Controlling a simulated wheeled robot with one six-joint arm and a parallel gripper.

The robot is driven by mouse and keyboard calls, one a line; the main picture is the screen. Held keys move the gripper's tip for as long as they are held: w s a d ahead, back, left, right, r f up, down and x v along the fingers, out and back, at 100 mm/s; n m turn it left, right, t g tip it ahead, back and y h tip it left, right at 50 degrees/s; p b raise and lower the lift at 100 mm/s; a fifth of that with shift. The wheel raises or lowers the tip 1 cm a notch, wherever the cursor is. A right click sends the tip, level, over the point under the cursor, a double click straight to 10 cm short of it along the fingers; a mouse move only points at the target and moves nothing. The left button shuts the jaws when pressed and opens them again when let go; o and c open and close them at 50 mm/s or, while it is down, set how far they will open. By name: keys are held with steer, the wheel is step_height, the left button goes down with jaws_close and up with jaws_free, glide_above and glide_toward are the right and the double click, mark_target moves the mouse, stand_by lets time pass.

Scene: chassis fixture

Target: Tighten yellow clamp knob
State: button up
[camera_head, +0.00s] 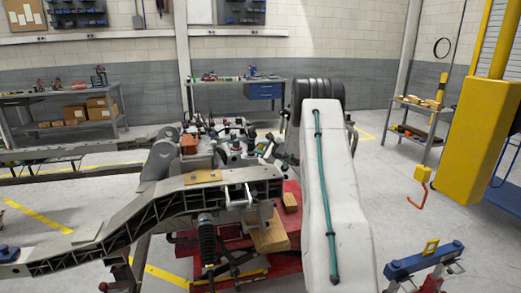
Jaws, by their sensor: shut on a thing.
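A small yellow patch (261,147) shows among the dark parts on the chassis fixture, just left of my white arm link. It is too small to tell whether it is the yellow clamp knob. The grey metal chassis frame (150,203) runs from the lower left to the middle, with a cluster of small dark, red and white parts at its far end. My white arm link with a teal hose stands in front of the right side. I cannot make out my gripper; the arm link may hide it.
A red base (288,238) with wooden blocks (268,238) stands under the frame. A blue stand with a yellow piece (431,247) is at the lower right. Workbenches line the back wall.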

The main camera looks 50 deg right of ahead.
steer(key=shift+m+h, duration=1)
steer(key=shift+m, duration=0.7)
steer(key=o, duration=1)
steer(key=shift+c, duration=0.2)
steer(key=v, duration=0.7)
steer(key=shift+s+f, duration=0.1)
steer(key=shift+s, duration=0.3)
